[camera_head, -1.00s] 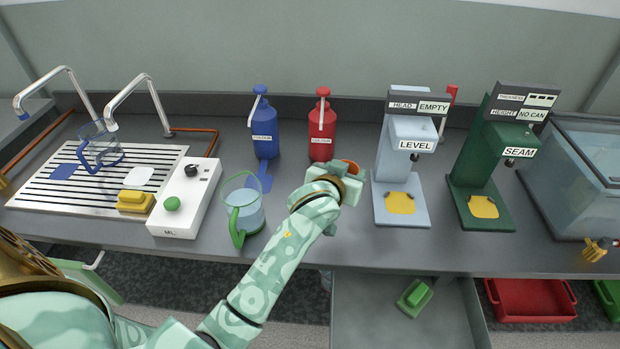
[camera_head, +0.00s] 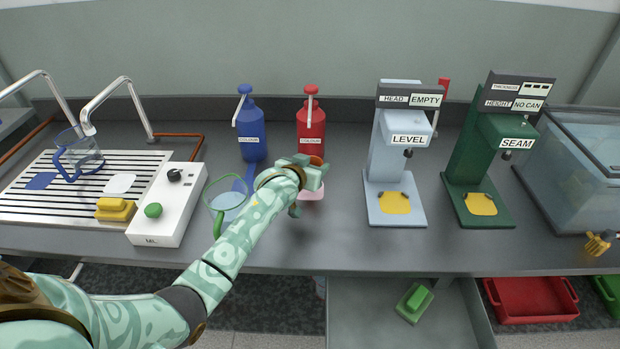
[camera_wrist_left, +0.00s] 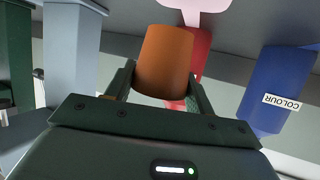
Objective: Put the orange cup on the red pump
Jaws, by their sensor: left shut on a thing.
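The orange cup (camera_head: 317,161) is in my left gripper (camera_head: 314,169), held above the bench just in front of the red pump. In the left wrist view the cup (camera_wrist_left: 164,58) sits between the two fingers of my left gripper (camera_wrist_left: 160,88), which are shut on it. The red pump (camera_head: 311,128) is a red bottle with a white label and a lever on top. In the left wrist view it is partly hidden behind the cup (camera_wrist_left: 200,50). A pink patch (camera_head: 312,193) lies on the bench in front of it, partly covered by my gripper. My right gripper is not in view.
A blue pump (camera_head: 251,133) stands left of the red one. A green-handled jug (camera_head: 228,201) is close beside my left forearm. The level machine (camera_head: 388,150) and green seamer (camera_head: 480,150) stand to the right. Bench between gripper and level machine is clear.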

